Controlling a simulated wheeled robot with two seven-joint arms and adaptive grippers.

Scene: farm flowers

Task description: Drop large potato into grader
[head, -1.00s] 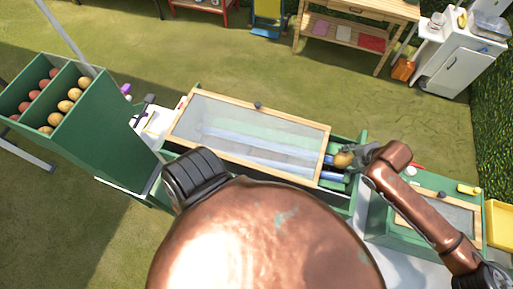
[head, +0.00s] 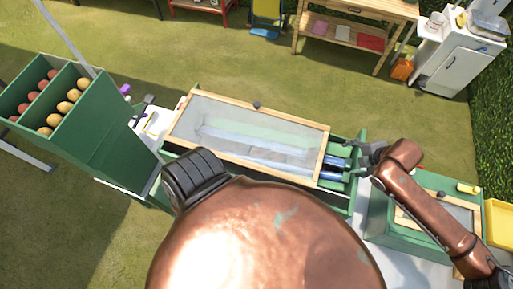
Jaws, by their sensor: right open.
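The grader is a long green box under a wood-framed clear lid (head: 250,135), with blue rollers (head: 337,161) bare at its right end. My right gripper (head: 361,158) is open and empty at that end, just right of the rollers. The large potato is not visible on the bare rollers. The lid's cloudy panel shows no clear potato shape beneath it. My left gripper is not in view.
A green bin (head: 100,115) at the left holds red and tan potatoes in separate compartments. A smaller green box (head: 410,232) stands right of the grader, with a yellow tray (head: 499,222) beyond. Open grass lies behind the grader.

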